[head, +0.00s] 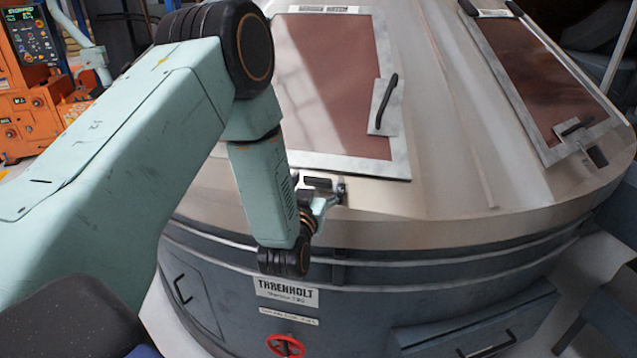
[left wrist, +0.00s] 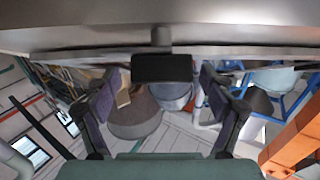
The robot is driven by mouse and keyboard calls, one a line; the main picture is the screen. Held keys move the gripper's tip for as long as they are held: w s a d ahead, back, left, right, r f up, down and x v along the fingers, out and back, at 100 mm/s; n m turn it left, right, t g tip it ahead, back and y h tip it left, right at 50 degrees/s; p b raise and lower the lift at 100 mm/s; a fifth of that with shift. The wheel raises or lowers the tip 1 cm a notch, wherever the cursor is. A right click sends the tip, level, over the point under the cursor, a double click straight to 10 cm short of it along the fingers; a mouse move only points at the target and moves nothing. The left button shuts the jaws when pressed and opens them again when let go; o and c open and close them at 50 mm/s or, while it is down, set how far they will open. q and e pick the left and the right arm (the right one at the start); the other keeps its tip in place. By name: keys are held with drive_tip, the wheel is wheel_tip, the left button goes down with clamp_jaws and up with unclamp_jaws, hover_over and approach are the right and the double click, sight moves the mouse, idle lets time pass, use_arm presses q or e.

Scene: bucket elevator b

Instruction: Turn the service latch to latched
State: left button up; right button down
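A small dark latch handle (head: 318,183) sits on a pale plate below the left brown window panel of the big round machine. My left gripper (head: 328,196) is right at it, partly hidden behind my own wrist. In the left wrist view a black block (left wrist: 162,68) on a short stem, which looks like the latch handle, hangs between the two fingers of my left gripper (left wrist: 160,80). The fingers stand apart, with a visible gap on each side of the block. The latch's exact angle is hard to tell. My right gripper is in neither view.
The machine's sloped hood carries a left panel (head: 325,90) with a black handle (head: 388,100) and a right panel (head: 535,80). Below are a name label (head: 287,291), a red handwheel (head: 286,345) and a drawer (head: 480,325). Orange equipment (head: 35,120) stands at the far left.

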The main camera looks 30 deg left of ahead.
use_arm(q)
drive_tip(key=shift+s+a, duration=0.2)
drive_tip(key=c, duration=0.6)
drive_tip(key=shift+w+d, duration=0.1)
drive_tip(key=shift+d, duration=0.05)
drive_tip(key=c, duration=0.3)
drive_tip(key=shift+c, duration=0.8)
